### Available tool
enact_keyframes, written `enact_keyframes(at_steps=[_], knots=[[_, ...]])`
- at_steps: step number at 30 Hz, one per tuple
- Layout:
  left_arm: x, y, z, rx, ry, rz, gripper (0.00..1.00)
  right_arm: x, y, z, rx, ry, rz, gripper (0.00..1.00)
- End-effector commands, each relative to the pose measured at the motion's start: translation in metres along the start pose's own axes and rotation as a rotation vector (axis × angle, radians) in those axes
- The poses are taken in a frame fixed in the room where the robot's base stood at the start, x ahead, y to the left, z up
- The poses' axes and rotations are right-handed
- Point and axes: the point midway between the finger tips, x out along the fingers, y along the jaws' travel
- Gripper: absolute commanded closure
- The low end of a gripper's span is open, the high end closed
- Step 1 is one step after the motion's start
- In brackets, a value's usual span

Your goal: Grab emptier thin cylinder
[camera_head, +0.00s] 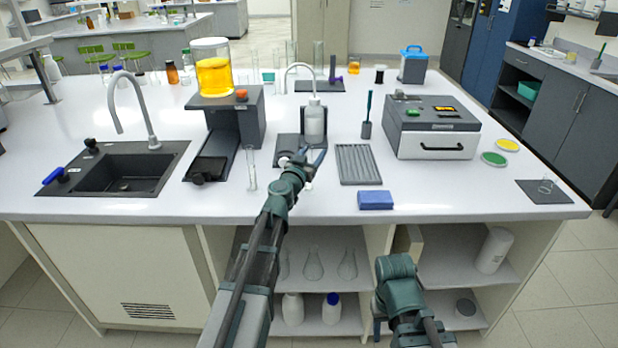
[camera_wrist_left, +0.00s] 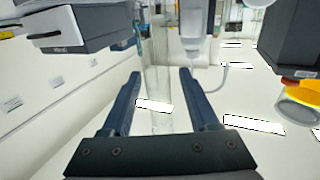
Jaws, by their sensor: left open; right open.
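A thin clear glass cylinder (camera_head: 251,168) stands upright on the counter, left of my left gripper in the head view; I see no coloured liquid in it. My left gripper (camera_head: 305,160) is open above the counter, in front of the bottle stand. In the left wrist view a tall clear cylinder (camera_wrist_left: 158,85) appears between the two blue fingers of the left gripper (camera_wrist_left: 160,80); the fingers do not visibly touch it. I cannot tell whether both views show the same cylinder. My right gripper (camera_head: 378,322) is low in front of the counter, its fingers mostly hidden.
A white bottle (camera_head: 314,122) stands on a dark stand just beyond my left gripper. A yellow-filled vessel (camera_head: 214,75) sits on a dark raised platform. A grey tray (camera_head: 358,165), a blue block (camera_head: 376,200) and a boxy device (camera_head: 431,127) are to the right.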

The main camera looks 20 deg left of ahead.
Motion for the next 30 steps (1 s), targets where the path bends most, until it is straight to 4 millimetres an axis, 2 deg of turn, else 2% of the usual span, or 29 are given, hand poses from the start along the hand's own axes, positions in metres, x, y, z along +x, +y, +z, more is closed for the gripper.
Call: enact_keyframes(at_steps=[6,16,30], knots=[[0.0007,0.0,0.0,0.0,0.0,-0.001,0.41,0.0,0.0,0.0,0.0,0.0,0.0,0.5],[0.0005,-0.0001,0.0,0.0,0.0,-0.001,1.0,0.0,0.0,0.0,0.0,0.0,0.0,0.5],[0.0005,-0.0002,0.0,0.0,0.0,-0.001,1.0,0.0,0.0,0.0,0.0,0.0,0.0,0.5]])
